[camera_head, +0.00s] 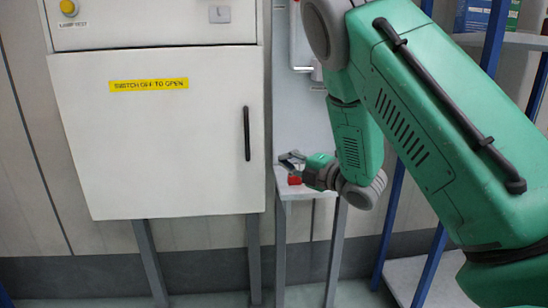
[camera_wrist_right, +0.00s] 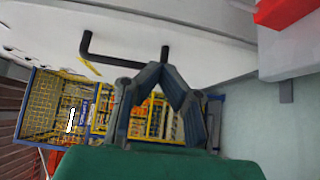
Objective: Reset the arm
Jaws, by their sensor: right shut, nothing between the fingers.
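My right arm (camera_head: 430,110) is green and comes in from the right of the head view, bent at the elbow. My right gripper (camera_head: 287,160) is at its end, in front of the small stand between the cabinet and the shelf. In the right wrist view my right gripper (camera_wrist_right: 165,72) has its dark fingers meeting at the tips, shut with nothing between them. My left gripper is in neither view.
A white cabinet (camera_head: 165,170) with a black handle (camera_head: 246,133) stands left of the gripper. A red object (camera_head: 294,180) sits on the small stand (camera_head: 282,190) close by the gripper. Blue shelf posts (camera_head: 395,210) stand at right. A yellow mesh cage (camera_wrist_right: 45,105) shows in the wrist view.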

